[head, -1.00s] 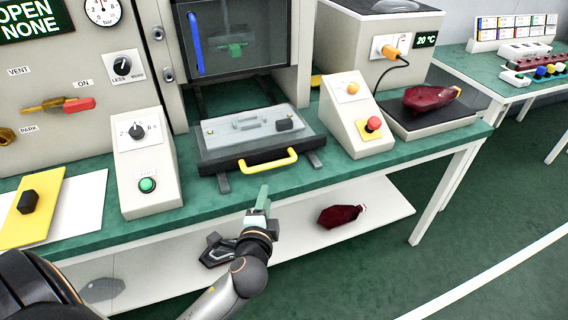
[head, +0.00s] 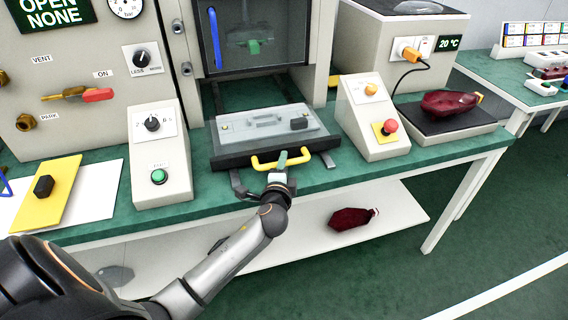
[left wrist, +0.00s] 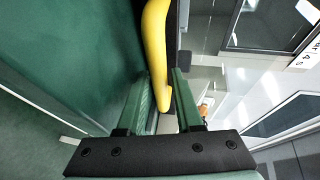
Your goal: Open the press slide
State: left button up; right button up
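The press slide (head: 224,153) is a pale grey plate with a black front, lying on the green bench in front of the press opening. My left gripper (head: 283,158) is at the handle, reaching in from the front. Firm contact cannot be told. My right gripper is not in view.
A button box (head: 160,160) stands left of the slide, and a box with a red button (head: 371,120) stands right.

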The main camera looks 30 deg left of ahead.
pick_arm(q)
jog(key=shift+w+a, duration=0.15)
jog(key=shift+w, duration=0.2)
jog(key=shift+c, duration=0.2)
grip_shut()
jog(key=shift+f, duration=0.1)
dwell(0.9)
